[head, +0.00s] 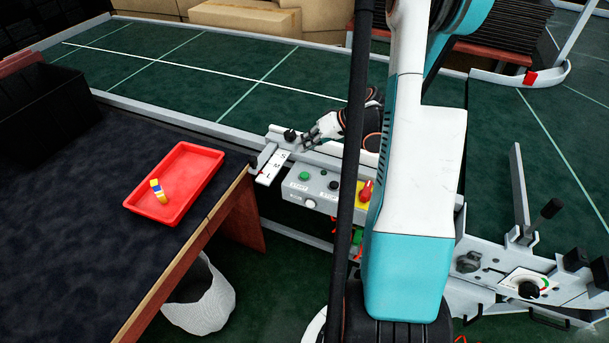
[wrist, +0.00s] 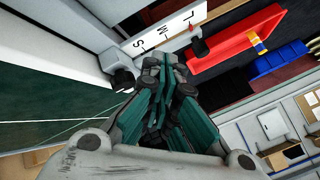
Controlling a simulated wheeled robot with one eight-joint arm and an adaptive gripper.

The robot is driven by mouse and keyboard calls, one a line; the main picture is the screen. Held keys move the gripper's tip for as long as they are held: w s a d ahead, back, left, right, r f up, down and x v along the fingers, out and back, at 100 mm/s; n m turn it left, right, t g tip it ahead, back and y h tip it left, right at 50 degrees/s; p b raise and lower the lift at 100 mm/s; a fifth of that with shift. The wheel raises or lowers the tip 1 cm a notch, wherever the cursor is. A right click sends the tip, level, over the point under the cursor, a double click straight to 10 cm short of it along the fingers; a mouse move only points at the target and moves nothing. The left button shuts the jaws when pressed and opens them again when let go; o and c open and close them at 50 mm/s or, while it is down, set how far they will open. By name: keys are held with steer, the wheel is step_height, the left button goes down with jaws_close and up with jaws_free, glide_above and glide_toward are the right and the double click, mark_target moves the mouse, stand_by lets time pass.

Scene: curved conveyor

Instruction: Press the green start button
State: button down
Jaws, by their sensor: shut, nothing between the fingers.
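The green button (head: 304,176) is on top of a grey control box (head: 325,198), left of a black button (head: 333,185) and a red switch on a yellow plate (head: 365,192). My gripper (head: 308,142) is shut and empty. In the head view it appears just above and behind the box, beside the conveyor rail and apart from the green button. In the wrist view my closed fingers (wrist: 168,72) point toward the S-M-L plate (wrist: 165,36). The green button does not show in the wrist view. My arm hides part of the box's right side.
A black knob (head: 290,135) and the S-M-L plate (head: 272,168) sit near my gripper. A red tray (head: 197,165) with a small coloured item (head: 157,190) lies on the dark table (head: 80,250). A white bin (head: 203,300) stands below. The green conveyor (head: 200,75) is largely clear.

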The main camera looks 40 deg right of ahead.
steer(key=b, duration=0.5)
glide_above(306, 173)
step_height(306, 173, down, 8)
steer(key=shift+w+f, duration=0.1)
steer(key=shift+f, duration=0.3)
stand_by(1.0)
steer(key=shift+f, duration=0.35)
steer(key=shift+f, duration=0.45)
stand_by(0.6)
steer(key=shift+r, duration=0.15)
steer(key=shift+r+p, duration=0.35)
steer(key=shift+r, duration=0.4)
steer(key=shift+r+p, duration=1.45)
steer(key=shift+r, duration=1)
